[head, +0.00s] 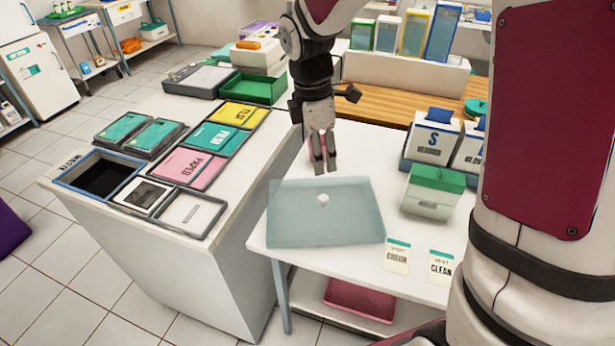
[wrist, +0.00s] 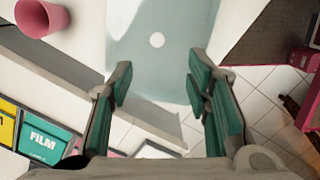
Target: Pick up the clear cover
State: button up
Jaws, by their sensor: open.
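The clear cover (head: 300,225) is a pale blue-green translucent sheet with a small round white knob (head: 323,200) on top. It lies at the front left of the white table. In the wrist view the cover (wrist: 170,75) fills the upper middle, with the white knob (wrist: 157,40) above the space between my fingers. My gripper (head: 325,170) is open, empty and pointing down, above the table near the cover's far edge in the head view. The gripper's green-padded fingers (wrist: 160,82) stand wide apart in the wrist view. I see no contact with the cover.
A pink cup (wrist: 42,17) stands near the cover. A green-lidded box (head: 433,192) and dispensers marked S (head: 432,142) stand to the right. Two cards, one reading CLEAN (head: 440,266), lie at the front. A counter with labelled trays (head: 192,166) is at left.

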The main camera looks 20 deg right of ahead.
send_over(323, 197)
jog(key=f, duration=0.9)
jog(key=shift+s+a+b, duration=0.15)
jog(key=shift+a+b, duration=0.05)
jog(key=shift+b, duration=0.15)
jog(key=shift+d+f, duration=0.15)
jog(key=shift+f, duration=2.4)
grip_shut()
